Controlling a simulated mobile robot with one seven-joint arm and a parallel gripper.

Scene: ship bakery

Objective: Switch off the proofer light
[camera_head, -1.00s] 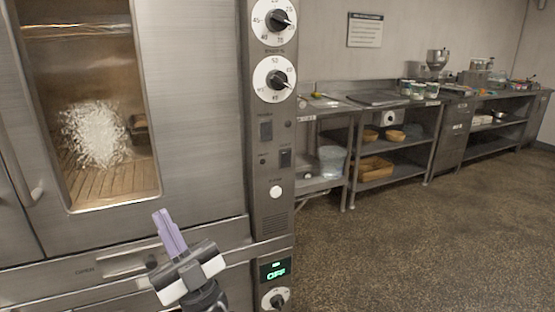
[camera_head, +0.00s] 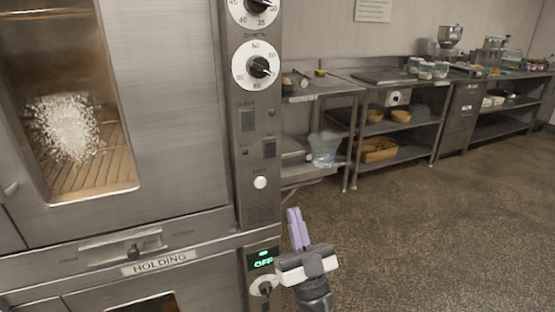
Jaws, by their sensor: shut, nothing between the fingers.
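The proofer's steel door (camera_head: 180,100) fills the left of the view. Its window (camera_head: 85,165) shows a warmly lit inside. The control panel (camera_head: 262,212) is a narrow upright strip right of the door. It bears two white dials with black knobs, the lower dial (camera_head: 258,65) in full view. Below them are a left dark rocker switch (camera_head: 248,119), a right dark rocker switch (camera_head: 269,148) and a round white button (camera_head: 260,183). Their labels are too small to read. My gripper (camera_head: 293,213) is shut and empty, pointing up, right of the panel's lower part and below the switches.
A lower unit labelled HOLDING (camera_head: 160,262) has a green display (camera_head: 263,259) and a knob (camera_head: 265,286) close left of my gripper. A steel bench (camera_head: 325,90) with shelves stands behind on the right. The speckled floor (camera_head: 440,235) at right is clear.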

